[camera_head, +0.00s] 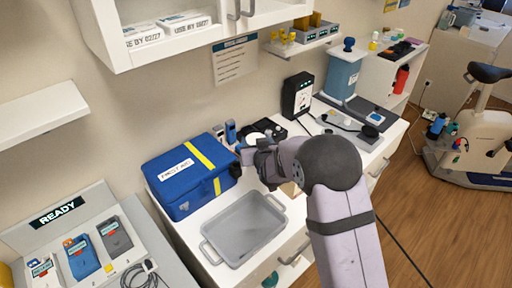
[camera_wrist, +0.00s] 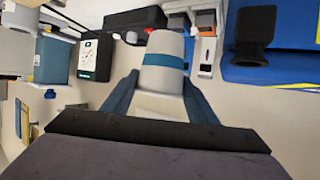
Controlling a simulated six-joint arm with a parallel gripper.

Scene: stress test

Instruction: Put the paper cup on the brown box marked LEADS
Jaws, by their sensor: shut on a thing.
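In the wrist view, a pale paper cup (camera_wrist: 163,50) with a teal band sits between the two blue fingers of my gripper (camera_wrist: 158,86). The fingers are shut on it, one on each side. In the head view, my gripper (camera_head: 247,156) is beside the right end of the blue first aid case, over the white counter; I cannot make out the cup clearly there. A small tan surface (camera_head: 291,189) shows behind my arm, on the counter right of the grey tray. It may be the brown box; most of it is hidden and no LEADS marking shows.
The blue first aid case (camera_head: 188,183) and an empty grey tray (camera_head: 241,232) stand on the white counter. A black device (camera_head: 297,96) and a blue-grey canister (camera_head: 343,76) stand farther back. A white wall cabinet (camera_head: 185,48) hangs above the counter.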

